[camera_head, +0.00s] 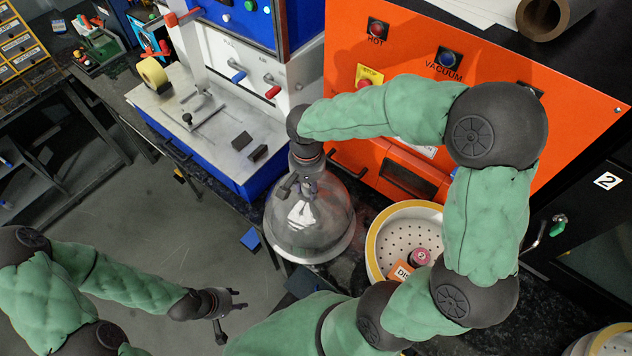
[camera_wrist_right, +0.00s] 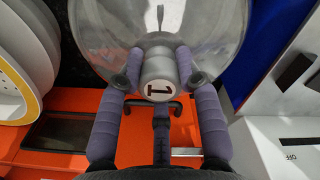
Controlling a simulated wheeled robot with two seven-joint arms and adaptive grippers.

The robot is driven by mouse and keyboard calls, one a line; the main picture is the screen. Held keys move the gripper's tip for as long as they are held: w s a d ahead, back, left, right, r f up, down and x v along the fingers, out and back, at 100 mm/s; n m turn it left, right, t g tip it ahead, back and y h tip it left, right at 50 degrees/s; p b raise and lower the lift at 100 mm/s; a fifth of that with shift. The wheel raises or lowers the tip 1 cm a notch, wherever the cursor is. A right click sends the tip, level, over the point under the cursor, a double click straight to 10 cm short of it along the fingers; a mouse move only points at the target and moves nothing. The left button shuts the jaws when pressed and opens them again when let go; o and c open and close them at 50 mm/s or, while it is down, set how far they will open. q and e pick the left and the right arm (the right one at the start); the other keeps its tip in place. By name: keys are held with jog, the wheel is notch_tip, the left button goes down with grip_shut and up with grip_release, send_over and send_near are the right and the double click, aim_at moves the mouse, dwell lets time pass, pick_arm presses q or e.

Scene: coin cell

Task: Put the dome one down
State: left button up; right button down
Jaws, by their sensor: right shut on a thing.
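The clear glass dome (camera_head: 285,228) hangs below my right gripper (camera_head: 304,180) in the head view, near the front of the orange cabinet. In the right wrist view the dome (camera_wrist_right: 218,32) fills the top, and its grey knob (camera_wrist_right: 157,72), marked 1, sits between the two fingers. My right gripper is shut on that knob. Whether the dome's lower rim touches anything, I cannot tell. My left gripper (camera_head: 230,312) is at the lower left of the head view, with its fingers spread and nothing between them, well away from the dome.
A round container (camera_head: 376,232) with a yellow rim and perforated plate stands right of the dome, partly hidden by my arm. It holds a reddish piece (camera_head: 421,258) and an orange label (camera_head: 401,272). The orange cabinet (camera_head: 345,60) is behind; a blue-and-white press (camera_head: 250,120) is left.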

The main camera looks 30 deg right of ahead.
jog(key=shift+w+d+f+b, duration=0.2)
jog(key=shift+w+d+f, duration=0.15)
jog(key=shift+d+f, duration=0.35)
jog(key=shift+w+d+f+b, duration=0.15)
jog(key=shift+w+d+f, duration=0.3)
jog(key=shift+d, duration=0.4)
jog(key=shift+s, duration=0.1)
jog(key=shift+f, duration=0.1)
jog(key=c, duration=0.8)
grip_release()
jog(key=shift+f, duration=0.1)
jog(key=shift+c, duration=0.2)
jog(key=shift+s, duration=0.1)
jog(key=shift+r, duration=0.3)
notch_tip(320, 180, up, 12)
jog(key=p, duration=0.2)
jog(key=shift+p, duration=0.3)
